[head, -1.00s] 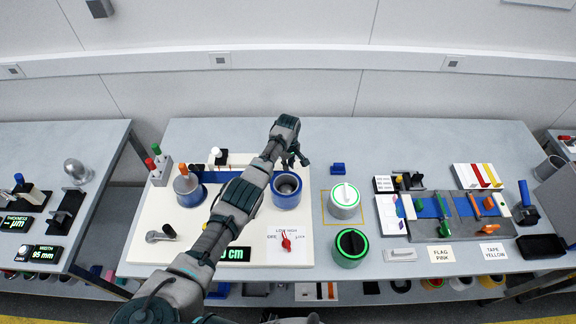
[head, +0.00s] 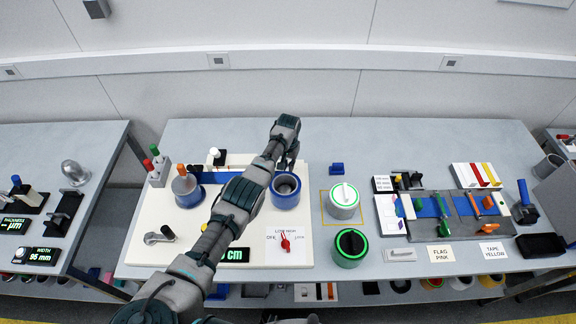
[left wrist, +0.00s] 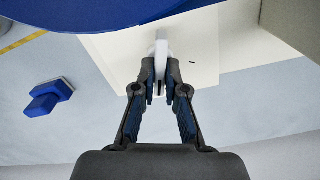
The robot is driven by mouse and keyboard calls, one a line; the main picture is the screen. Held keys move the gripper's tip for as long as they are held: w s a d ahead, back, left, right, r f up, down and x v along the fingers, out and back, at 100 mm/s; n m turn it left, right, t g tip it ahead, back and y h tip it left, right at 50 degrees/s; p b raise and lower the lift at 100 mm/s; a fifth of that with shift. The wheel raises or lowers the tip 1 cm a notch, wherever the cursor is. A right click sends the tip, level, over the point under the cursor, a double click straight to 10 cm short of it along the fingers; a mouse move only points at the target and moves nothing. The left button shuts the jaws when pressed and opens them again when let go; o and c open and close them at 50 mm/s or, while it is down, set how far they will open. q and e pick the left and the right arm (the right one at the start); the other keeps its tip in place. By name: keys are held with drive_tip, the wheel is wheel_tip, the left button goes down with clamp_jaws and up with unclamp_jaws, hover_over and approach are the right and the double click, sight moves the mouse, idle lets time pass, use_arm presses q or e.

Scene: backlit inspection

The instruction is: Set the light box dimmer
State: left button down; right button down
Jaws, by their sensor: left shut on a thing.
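My left gripper (head: 288,166) is at the back right corner of the white board (head: 150,225), just behind a blue-walled cylinder (head: 286,197). In the left wrist view my gripper (left wrist: 160,80) is shut on a small white upright piece (left wrist: 161,52) that stands on a white surface. I cannot tell for sure whether this piece is the dimmer; in the head view it is hidden. A red pointer knob (head: 285,243) sits on a white card marked OFF, LOW and HIGH at the board's front right. My right gripper does not show.
A blue block (head: 337,169) lies right of my gripper. A white-topped can (head: 344,198) and a dark green-rimmed can (head: 351,246) stand right of the board. A display (head: 235,255) is partly behind my arm. The table's back strip is clear.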

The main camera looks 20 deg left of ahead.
use_arm(q)
drive_tip(key=m, duration=0.4)
drive_tip(key=shift+w+d+r, duration=0.15)
drive_tip(key=shift+w+r, duration=0.1)
drive_tip(key=shift+r, duration=0.05)
drive_tip(key=shift+d+m, duration=0.1)
drive_tip(key=shift+m, duration=2)
drive_tip(key=c, duration=1.2)
unclamp_jaws()
drive_tip(key=shift+f, duration=0.2)
drive_tip(key=shift+s+r, duration=0.1)
